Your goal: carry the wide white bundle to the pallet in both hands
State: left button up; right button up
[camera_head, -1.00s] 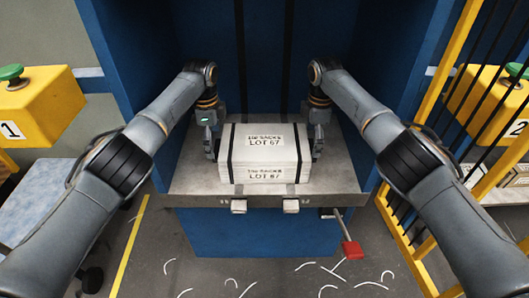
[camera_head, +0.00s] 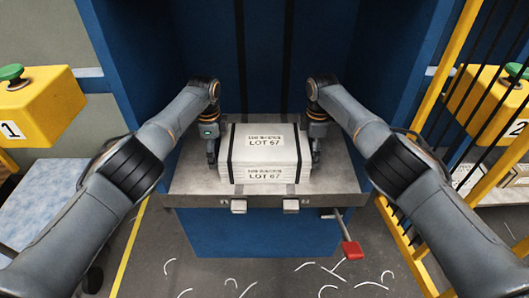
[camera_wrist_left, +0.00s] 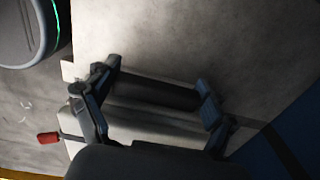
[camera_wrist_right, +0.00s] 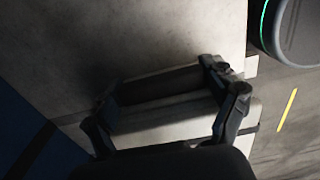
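The wide white bundle (camera_head: 265,160), marked LOT 67 and bound with two dark straps, lies flat on the grey metal shelf (camera_head: 185,185) of the blue machine. My left gripper (camera_head: 212,158) points down at its left end, and my right gripper (camera_head: 316,158) points down at its right end. In the left wrist view, the left gripper's fingers (camera_wrist_left: 158,78) are spread over a pale edge. In the right wrist view, the right gripper's fingers (camera_wrist_right: 158,85) are spread likewise. Whether either touches the bundle is unclear. I cannot make out a pallet.
Blue machine walls enclose the shelf at both sides and the back. A red-handled lever (camera_head: 351,249) sticks out below the shelf. A yellow fence (camera_head: 440,90) stands at right. Yellow button boxes 1 (camera_head: 45,100) and 2 (camera_head: 485,105) flank the machine. White scraps litter the floor.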

pick_arm(q)
jog(key=c, duration=0.4)
pick_arm(e)
jog(key=c, duration=0.4)
pick_arm(q)
jog(key=shift+w+r, duration=0.1)
pick_arm(e)
jog(key=shift+w+r, duration=0.1)
jog(key=shift+r, duration=0.05)
pick_arm(q)
jog(key=shift+r, duration=0.1)
pick_arm(e)
jog(key=shift+r, duration=0.15)
